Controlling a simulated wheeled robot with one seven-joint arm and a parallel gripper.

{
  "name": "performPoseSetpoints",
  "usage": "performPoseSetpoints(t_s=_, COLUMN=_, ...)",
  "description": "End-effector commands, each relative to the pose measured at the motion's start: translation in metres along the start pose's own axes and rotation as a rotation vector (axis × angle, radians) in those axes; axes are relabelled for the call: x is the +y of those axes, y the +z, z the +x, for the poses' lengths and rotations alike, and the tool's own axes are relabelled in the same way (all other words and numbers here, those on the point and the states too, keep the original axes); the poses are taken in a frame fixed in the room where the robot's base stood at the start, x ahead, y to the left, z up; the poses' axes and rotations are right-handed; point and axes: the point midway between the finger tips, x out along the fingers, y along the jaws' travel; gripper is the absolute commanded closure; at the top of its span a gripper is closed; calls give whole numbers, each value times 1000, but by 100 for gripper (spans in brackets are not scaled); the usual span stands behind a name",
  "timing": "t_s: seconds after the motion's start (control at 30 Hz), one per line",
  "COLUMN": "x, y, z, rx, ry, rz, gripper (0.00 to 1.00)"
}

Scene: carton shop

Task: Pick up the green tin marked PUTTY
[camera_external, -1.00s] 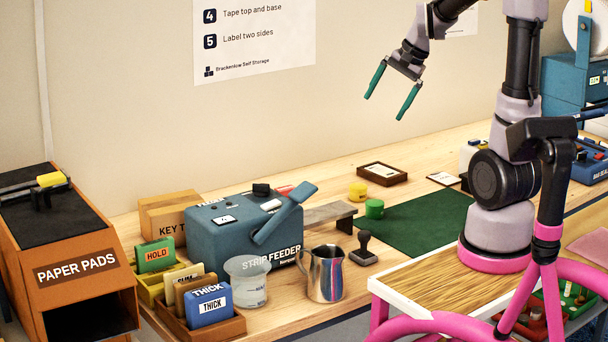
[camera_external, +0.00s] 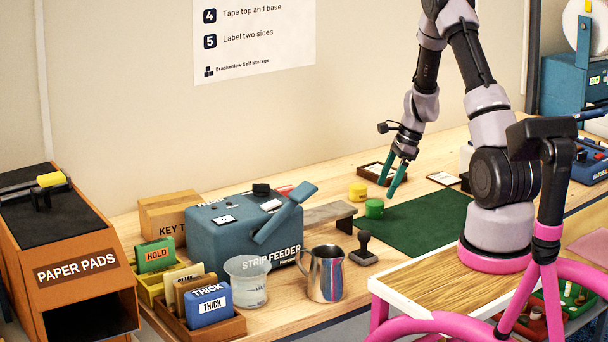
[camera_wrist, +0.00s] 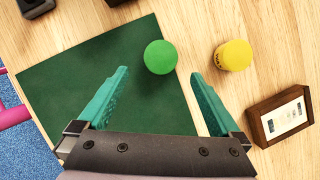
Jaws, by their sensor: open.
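The green tin (camera_external: 374,208) stands at the back left edge of the dark green mat (camera_external: 425,224). In the wrist view the green tin (camera_wrist: 160,57) shows its plain round lid from above, ahead of the fingers and between their lines. Its PUTTY marking cannot be read in these views. My gripper (camera_external: 393,190) is open and empty, with teal fingers pointing down above the mat, just right of the tin. In the wrist view my gripper (camera_wrist: 160,82) has its two fingers wide apart, and neither touches the tin.
A yellow tin (camera_external: 357,192) stands close by the green one; it also shows in the wrist view (camera_wrist: 233,56). A brown framed tray (camera_external: 376,171) lies behind. A dark stamp (camera_external: 363,250) and a metal jug (camera_external: 326,273) stand nearer. The mat's middle is clear.

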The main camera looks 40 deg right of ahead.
Motion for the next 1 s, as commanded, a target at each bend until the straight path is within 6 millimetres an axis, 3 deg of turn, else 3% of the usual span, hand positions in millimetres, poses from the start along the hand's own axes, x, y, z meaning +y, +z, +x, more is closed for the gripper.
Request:
performPoseSetpoints(t_s=0.27, x=0, y=1, z=25, rx=0, ry=1, rz=-2, gripper=0)
performPoseSetpoints(t_s=0.53, x=0, y=4, z=63, rx=0, ry=2, rz=0, gripper=0)
performPoseSetpoints(t_s=0.83, x=-1, y=5, z=69, rx=0, ry=-1, rz=-2, gripper=0)
performPoseSetpoints(t_s=0.87, x=-1, y=5, z=69, rx=0, ry=-1, rz=-2, gripper=4)
performPoseSetpoints(t_s=1.0, x=-1, y=5, z=69, rx=0, ry=-1, rz=-2, gripper=57)
